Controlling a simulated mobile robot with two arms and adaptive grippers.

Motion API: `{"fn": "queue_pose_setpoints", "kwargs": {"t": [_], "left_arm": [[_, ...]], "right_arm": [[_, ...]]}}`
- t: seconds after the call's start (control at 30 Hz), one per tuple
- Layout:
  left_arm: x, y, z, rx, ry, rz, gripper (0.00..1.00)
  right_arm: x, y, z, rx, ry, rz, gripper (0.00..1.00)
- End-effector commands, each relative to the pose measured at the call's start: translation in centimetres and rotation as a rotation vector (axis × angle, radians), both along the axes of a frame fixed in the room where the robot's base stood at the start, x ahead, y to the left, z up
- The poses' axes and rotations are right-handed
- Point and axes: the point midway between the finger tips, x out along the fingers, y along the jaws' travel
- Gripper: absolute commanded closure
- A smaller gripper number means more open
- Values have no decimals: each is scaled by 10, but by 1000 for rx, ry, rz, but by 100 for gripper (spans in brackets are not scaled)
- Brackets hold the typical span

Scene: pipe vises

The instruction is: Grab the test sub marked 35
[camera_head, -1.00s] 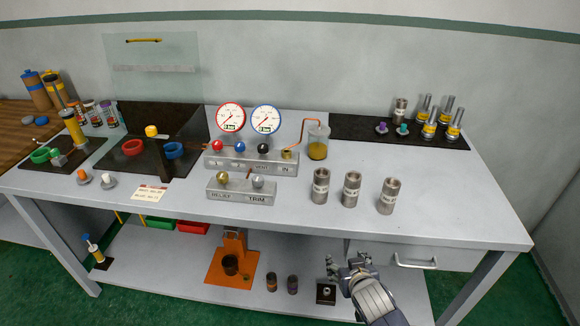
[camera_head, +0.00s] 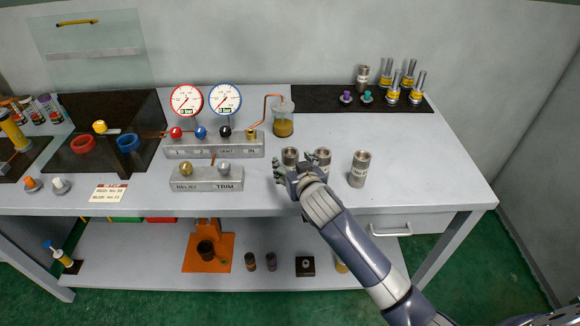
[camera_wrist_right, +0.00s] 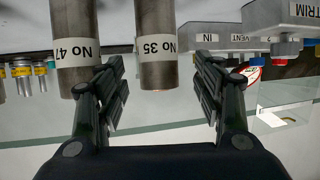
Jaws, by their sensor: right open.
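The test sub marked No 35 (camera_wrist_right: 157,50) is a grey metal cylinder with a white label. In the right wrist view it stands between the two fingers of my right gripper (camera_wrist_right: 160,92), with gaps on both sides. In the head view it appears to be the leftmost sub (camera_head: 290,155), partly hidden by my right gripper (camera_head: 291,178), which is open and empty. The sub marked No 47 (camera_wrist_right: 75,40) stands beside it, just outside one finger; it appears to be the middle sub (camera_head: 322,157) in the head view. My left gripper is not in view.
A third sub (camera_head: 360,168) stands to the right. The RELIEF/TRIM block (camera_head: 207,184) and valve manifold (camera_head: 213,151) lie to the left. A glass jar (camera_head: 283,122) stands behind the subs.

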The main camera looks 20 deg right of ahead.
Motion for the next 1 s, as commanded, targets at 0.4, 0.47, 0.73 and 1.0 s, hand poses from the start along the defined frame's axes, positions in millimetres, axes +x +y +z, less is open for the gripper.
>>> {"fn": "queue_pose_setpoints", "kwargs": {"t": [0.4, 0.47, 0.73, 1.0], "left_arm": [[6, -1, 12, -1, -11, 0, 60], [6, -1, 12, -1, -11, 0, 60], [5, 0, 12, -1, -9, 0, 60], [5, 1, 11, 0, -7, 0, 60]], "right_arm": [[42, -4, -14, -2, 0, 1, 38], [44, -4, -15, -2, 0, 1, 38], [45, -4, -16, -1, 0, 0, 42], [44, -4, -16, -1, 0, 0, 100]]}}
